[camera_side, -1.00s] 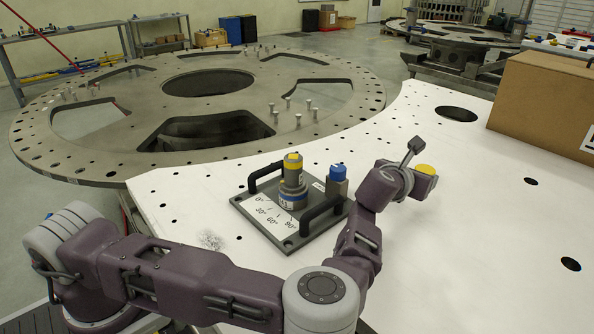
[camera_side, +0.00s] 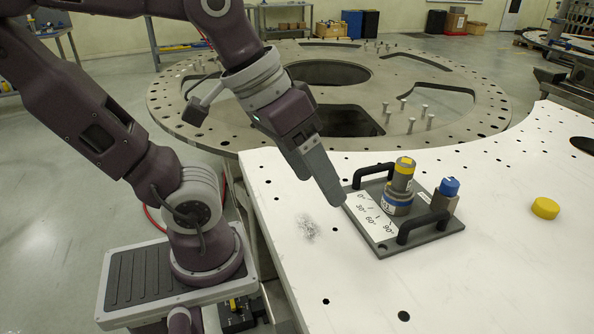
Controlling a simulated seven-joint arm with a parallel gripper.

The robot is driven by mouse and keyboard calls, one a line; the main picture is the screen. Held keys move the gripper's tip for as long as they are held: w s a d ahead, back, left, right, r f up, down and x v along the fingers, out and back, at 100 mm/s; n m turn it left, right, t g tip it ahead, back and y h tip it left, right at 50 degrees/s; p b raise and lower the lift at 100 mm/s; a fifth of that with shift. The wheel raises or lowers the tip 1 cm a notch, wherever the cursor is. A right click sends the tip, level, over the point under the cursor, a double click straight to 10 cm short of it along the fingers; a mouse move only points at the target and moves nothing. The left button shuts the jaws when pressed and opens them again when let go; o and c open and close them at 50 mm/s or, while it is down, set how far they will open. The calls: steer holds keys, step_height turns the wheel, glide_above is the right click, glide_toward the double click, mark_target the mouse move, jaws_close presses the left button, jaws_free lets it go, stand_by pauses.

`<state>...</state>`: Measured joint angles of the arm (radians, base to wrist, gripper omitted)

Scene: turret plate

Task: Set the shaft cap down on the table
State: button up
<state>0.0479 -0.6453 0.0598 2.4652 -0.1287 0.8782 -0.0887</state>
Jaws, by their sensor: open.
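The shaft cap, a short round yellow cap (camera_side: 545,208), lies flat on the white table (camera_side: 480,290) at the right. Nothing touches it but the table. My gripper (camera_side: 335,195) is far to its left, above the table near the left edge of the grey turret plate (camera_side: 432,237). Its jaws are open and I see nothing between them, though the fingers overlap from this side. The plate carries a shaft (camera_side: 402,175) with a yellow top and a blue band, beside a blue-topped post (camera_side: 449,187).
Two black handles (camera_side: 424,224) stand up from the plate, which has a white angle scale (camera_side: 374,212). A large holed metal ring (camera_side: 460,125) lies behind the table. The table has several holes and is clear in front and around the cap.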

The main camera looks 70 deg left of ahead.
steer(key=shift+o, duration=0.2)
steer(key=shift+s+a+f+m+y, duration=0.25)
steer(key=shift+s+a+m+y, duration=0.2)
steer(key=shift+s+a, duration=0.1)
steer(key=shift+s+a+f+m+y, duration=0.2)
steer(key=shift+s+a+m+y, duration=0.15)
steer(key=shift+s+a+m, duration=0.15)
steer(key=shift+w, duration=0.1)
